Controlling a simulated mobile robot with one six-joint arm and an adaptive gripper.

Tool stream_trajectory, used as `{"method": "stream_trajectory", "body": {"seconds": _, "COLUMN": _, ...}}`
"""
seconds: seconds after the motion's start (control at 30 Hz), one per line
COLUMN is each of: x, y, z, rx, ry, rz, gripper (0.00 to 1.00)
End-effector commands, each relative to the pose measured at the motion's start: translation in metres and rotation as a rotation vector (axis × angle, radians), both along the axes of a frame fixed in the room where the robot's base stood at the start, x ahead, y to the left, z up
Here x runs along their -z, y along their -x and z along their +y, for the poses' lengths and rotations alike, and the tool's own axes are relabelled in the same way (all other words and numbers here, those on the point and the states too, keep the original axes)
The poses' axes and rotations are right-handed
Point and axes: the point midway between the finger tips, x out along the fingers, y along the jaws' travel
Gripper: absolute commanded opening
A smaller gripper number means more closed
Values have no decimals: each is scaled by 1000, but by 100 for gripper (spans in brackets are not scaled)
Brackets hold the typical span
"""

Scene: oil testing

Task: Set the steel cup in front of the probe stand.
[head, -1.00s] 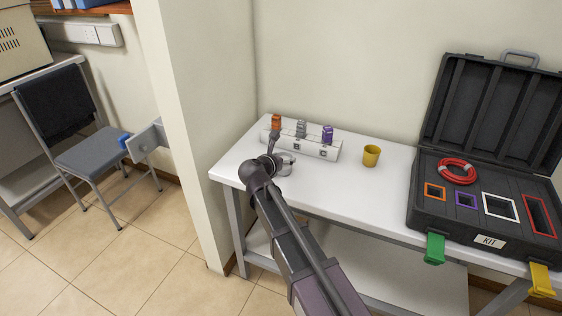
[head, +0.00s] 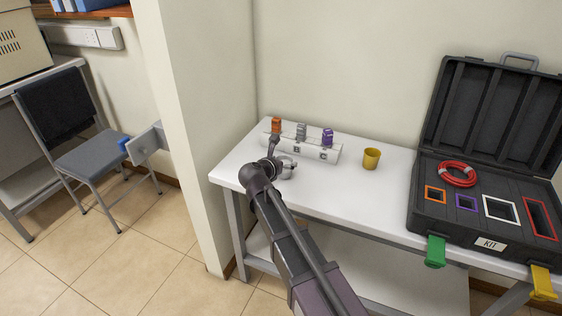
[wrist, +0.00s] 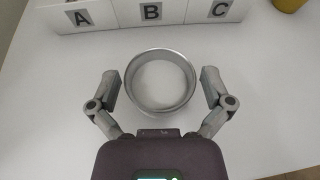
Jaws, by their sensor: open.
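The steel cup (wrist: 160,82) is a round, open-topped metal vessel seen from above in the wrist view. It stands on the white table close to the front of the probe stand (wrist: 148,14), a white block labelled A, B and C. It also shows in the head view (head: 287,168), partly hidden by my arm. My gripper (wrist: 161,92) is open, with one finger on each side of the cup and a visible gap on both sides. In the head view the stand (head: 312,152) holds an orange, a grey and a purple probe.
A yellow cup (head: 371,159) stands right of the stand. A black open kit case (head: 425,215) with a red cable coil (head: 458,174) fills the table's right end. A wall pillar (head: 205,120) rises at the left. The table front between is clear.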

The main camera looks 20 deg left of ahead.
Motion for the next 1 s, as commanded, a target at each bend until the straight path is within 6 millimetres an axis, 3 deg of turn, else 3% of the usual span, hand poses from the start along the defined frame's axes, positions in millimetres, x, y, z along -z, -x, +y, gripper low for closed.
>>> {"method": "stream_trajectory", "body": {"seconds": 0.27, "x": -8, "y": 10, "z": 2, "rx": -2, "ry": 0, "rz": 0, "gripper": 100}}
{"method": "stream_trajectory", "body": {"seconds": 0.8, "x": -40, "y": 86, "z": 15, "rx": -3, "ry": -1, "rz": 0, "gripper": 100}}
{"method": "stream_trajectory", "body": {"seconds": 1.0, "x": -46, "y": 104, "z": 19, "rx": -2, "ry": 0, "rz": 0, "gripper": 100}}
